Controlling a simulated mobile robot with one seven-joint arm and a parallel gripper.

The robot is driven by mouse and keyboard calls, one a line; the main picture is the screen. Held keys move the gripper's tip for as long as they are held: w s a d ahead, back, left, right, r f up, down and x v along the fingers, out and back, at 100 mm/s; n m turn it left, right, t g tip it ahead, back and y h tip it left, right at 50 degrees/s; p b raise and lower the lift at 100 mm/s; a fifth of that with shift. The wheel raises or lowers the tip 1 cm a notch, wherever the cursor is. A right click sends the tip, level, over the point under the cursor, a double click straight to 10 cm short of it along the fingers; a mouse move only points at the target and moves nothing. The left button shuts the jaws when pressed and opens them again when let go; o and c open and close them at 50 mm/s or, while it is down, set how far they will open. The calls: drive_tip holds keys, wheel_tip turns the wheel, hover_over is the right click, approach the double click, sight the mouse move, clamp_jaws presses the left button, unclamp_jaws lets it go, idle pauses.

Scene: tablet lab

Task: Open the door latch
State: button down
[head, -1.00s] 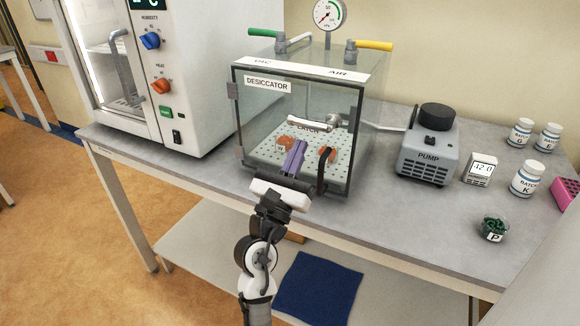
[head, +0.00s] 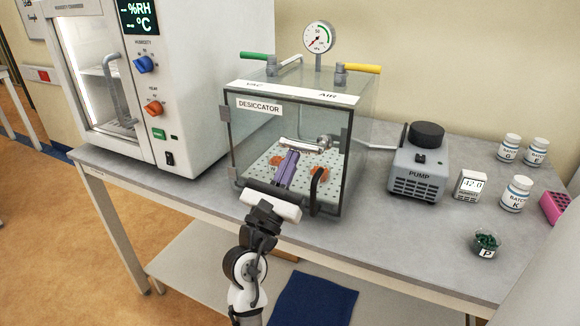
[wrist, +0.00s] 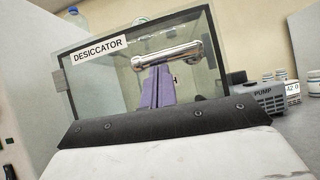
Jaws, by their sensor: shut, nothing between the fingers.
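The desiccator (head: 258,107) is a clear box with a dark-framed front door. A silver bar latch (head: 312,146) lies roughly level across the door's upper middle; it also shows in the wrist view (wrist: 185,52). A black handle (head: 318,187) stands at the door's lower right. My gripper (head: 292,154) is shut and empty, its purple fingers pointing at the door just below the latch's left part. In the wrist view the fingertips (wrist: 157,72) reach up to the bar's underside; I cannot tell whether they touch. The door appears closed.
Orange pieces (head: 319,173) lie on the perforated shelf inside. A white chamber (head: 185,75) stands left, the pump (head: 418,170) right, with a small meter (head: 471,185), bottles (head: 516,194) and a bowl (head: 486,244) beyond. Green (head: 257,56) and yellow (head: 362,68) valve levers sit on top.

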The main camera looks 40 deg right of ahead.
drive_tip(key=shift+w+a+r+m+g+b, duration=0.15)
drive_tip(key=shift+m+g+b, duration=0.35)
drive_tip(key=shift+m, duration=0.5)
drive_tip(key=m+g, duration=0.1)
drive_tip(key=r+m+g+h, duration=0.1)
drive_tip(key=m, duration=0.1)
drive_tip(key=m+g+b, duration=0.1)
drive_tip(key=g, duration=0.1)
drive_tip(key=shift+w+a+r+m, duration=0.1)
drive_tip(key=shift+w+r+m, duration=0.1)
drive_tip(key=shift+r+m, duration=0.15)
wheel_tip(320, 180, up, 6)
drive_tip(key=s+d+m+g+y+p, duration=0.1)
drive_tip(key=m+g+y+p, duration=0.4)
drive_tip(key=m, duration=1.2)
drive_tip(key=shift+s+d+g+p, duration=0.2)
drive_tip(key=shift+s+g+p, duration=0.45)
drive_tip(key=shift+g, duration=0.75)
drive_tip(key=shift+r, duration=0.1)
drive_tip(key=shift+w, duration=0.1)
